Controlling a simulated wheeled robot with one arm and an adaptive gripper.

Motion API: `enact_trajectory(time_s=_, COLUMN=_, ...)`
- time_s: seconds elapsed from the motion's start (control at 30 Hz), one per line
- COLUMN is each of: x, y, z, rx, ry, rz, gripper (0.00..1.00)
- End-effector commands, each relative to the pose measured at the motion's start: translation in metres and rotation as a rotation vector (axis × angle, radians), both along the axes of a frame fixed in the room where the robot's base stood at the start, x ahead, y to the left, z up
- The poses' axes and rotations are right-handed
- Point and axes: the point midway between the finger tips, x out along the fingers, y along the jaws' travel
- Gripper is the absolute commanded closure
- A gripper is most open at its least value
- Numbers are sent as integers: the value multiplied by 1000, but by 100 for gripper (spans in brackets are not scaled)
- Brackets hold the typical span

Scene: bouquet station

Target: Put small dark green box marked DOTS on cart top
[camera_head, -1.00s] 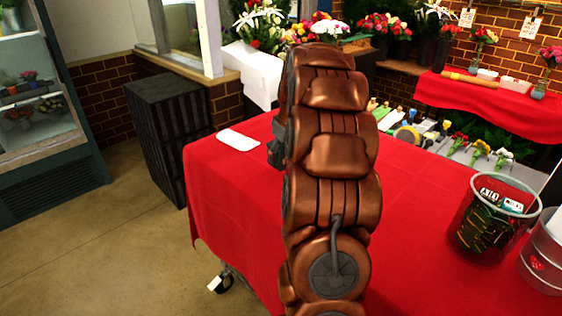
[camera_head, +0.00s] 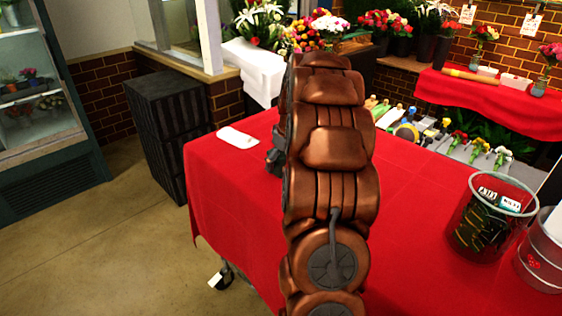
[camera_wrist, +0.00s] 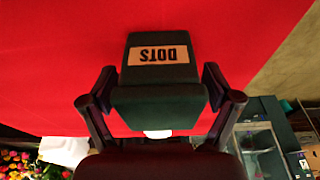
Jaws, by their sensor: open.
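The dark green box marked DOTS (camera_wrist: 158,98) shows in the wrist view, upside down in the picture, against red cloth. My gripper (camera_wrist: 159,84) is open, with one finger on each side of the box. Small gaps seem to show at the fingers; I cannot tell whether either touches it. In the head view my arm hides the box, and only a dark edge of my gripper (camera_head: 276,152) shows. A red-clothed top (camera_head: 410,215) fills the middle and right; a caster (camera_head: 222,276) shows under its left edge. I cannot tell whether this is the cart.
A white flat item (camera_head: 237,138) lies near the cloth's far left corner. Several flower tools (camera_head: 430,130) lie behind. A black cabinet (camera_head: 170,130) stands left.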

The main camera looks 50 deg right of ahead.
Motion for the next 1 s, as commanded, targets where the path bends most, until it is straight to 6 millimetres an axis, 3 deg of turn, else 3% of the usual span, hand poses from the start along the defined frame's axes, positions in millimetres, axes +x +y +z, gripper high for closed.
enact_trajectory(time_s=0.43, x=-1, y=-1, z=9, rx=-2, ry=-3, rz=0, gripper=10)
enact_trajectory(time_s=1.0, x=-24, y=-1, z=101, rx=-4, ry=-4, rz=1, gripper=10)
